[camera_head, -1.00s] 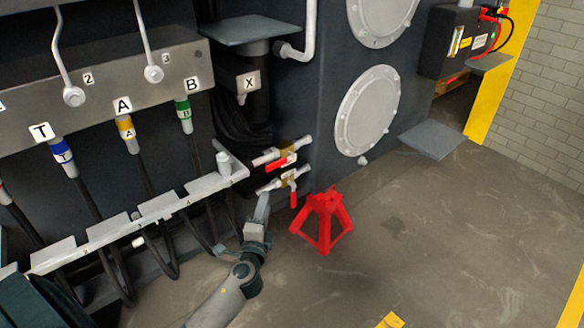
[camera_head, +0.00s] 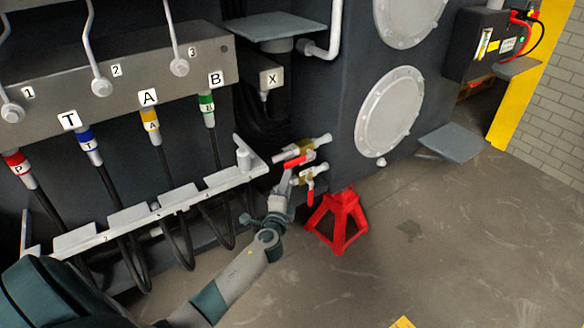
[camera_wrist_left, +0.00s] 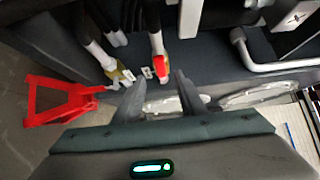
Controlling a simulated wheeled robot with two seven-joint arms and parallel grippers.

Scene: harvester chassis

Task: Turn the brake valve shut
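Two brass valves with red levers sit one above the other on pipes at the chassis corner; I cannot tell which is the brake valve. The upper valve (camera_head: 306,147) has its lever (camera_head: 298,160) lying roughly along its pipe. The lower valve (camera_head: 308,176) has its lever (camera_head: 311,193) hanging down. My left gripper (camera_head: 287,172) is just below and left of the upper lever. In the left wrist view my left gripper (camera_wrist_left: 158,78) is open, fingers apart, with a red lever (camera_wrist_left: 160,60) just beyond the gap. White tags there are unreadable. My right gripper is not in view.
A red jack stand (camera_head: 340,220) stands on the floor close right of the valves. A grey hose rail (camera_head: 180,200) with black hoses lies left of my arm. A grey step plate (camera_head: 453,141) juts out at right. The floor at right is clear.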

